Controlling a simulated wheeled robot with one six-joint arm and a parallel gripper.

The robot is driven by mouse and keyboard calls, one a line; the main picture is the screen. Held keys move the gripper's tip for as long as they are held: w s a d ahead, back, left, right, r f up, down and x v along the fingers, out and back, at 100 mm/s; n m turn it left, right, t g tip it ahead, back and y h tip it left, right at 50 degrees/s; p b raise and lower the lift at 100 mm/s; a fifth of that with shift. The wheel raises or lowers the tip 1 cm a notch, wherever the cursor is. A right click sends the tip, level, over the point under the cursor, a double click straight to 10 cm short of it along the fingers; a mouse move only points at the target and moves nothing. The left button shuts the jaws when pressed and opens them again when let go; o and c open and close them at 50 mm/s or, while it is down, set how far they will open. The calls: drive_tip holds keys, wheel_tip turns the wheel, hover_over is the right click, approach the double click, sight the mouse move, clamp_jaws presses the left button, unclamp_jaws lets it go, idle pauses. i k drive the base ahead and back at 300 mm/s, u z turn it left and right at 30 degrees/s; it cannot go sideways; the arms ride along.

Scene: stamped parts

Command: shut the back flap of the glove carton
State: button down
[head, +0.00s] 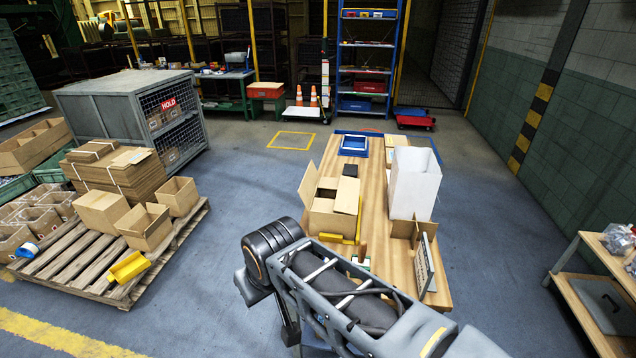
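An open brown carton (322,222), which I take to be the glove carton, stands on the wooden table (374,190). A flap stands up at its left side. A tan panel at its right looks like another raised flap, with something dark beside it. I cannot clearly tell how the back flap lies, and the contents are too small to make out. My arm crosses the foreground in front of the carton. My gripper is not in view.
A white open bin (414,186) stands right of the carton, with cardboard dividers (402,229) and an upright panel (424,264) nearer. A blue tray (354,135) lies at the far end. A pallet (78,262) with boxes stands left; the floor between is clear.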

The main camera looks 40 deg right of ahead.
sight(347, 196)
drive_tip(key=z, duration=0.5)
drive_tip(key=i, duration=0.85)
drive_tip(key=z, duration=0.8)
